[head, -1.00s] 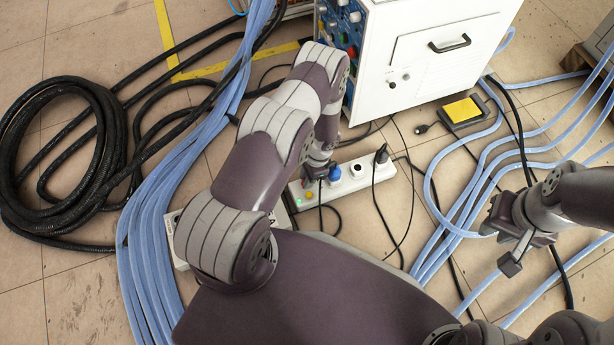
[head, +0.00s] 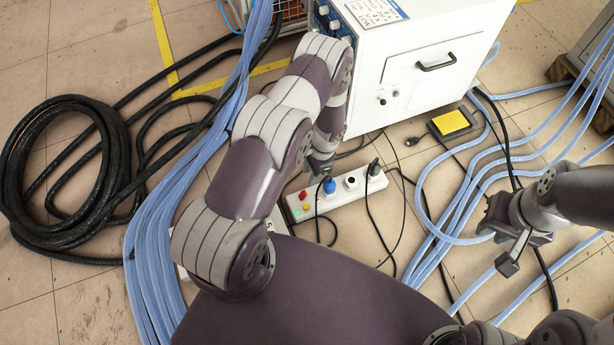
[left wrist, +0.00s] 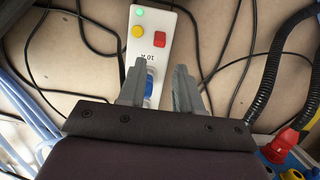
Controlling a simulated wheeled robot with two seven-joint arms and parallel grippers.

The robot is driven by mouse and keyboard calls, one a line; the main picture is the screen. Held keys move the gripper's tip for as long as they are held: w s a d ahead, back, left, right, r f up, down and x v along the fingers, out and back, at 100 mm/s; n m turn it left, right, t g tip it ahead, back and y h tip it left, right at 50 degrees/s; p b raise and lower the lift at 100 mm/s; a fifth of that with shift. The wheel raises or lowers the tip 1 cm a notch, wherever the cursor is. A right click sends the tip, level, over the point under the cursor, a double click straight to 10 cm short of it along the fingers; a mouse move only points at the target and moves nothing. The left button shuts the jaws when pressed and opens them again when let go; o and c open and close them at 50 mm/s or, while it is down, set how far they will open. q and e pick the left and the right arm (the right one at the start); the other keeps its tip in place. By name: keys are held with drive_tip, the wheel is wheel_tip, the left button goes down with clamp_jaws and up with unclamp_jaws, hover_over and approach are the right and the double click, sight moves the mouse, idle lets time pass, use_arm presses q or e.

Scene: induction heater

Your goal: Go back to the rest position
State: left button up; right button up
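My left gripper (head: 322,170) hangs over the white power strip (head: 298,208), close to the blue plug (head: 329,186). In the left wrist view its two grey fingers (left wrist: 160,88) are spread apart. The blue plug (left wrist: 150,82) shows between and beyond them, and I see no grip on it. The strip (left wrist: 152,55) has a red switch (left wrist: 160,39) and yellow and green lights. My right gripper (head: 514,257) is at the right, above the floor and blue hoses; its finger gap is unclear. My left arm hides part of the floor and strip surroundings.
A white cabinet (head: 400,90) stands behind the strip. A yellow-topped pedal (head: 452,122) lies to its right. Blue hoses (head: 465,200) and black cables cross the floor. A coiled black hose (head: 115,150) lies at the left. A red connector (left wrist: 282,142) shows in the left wrist view.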

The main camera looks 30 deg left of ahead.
use_arm(q)
drive_tip(key=shift+v, duration=0.85)
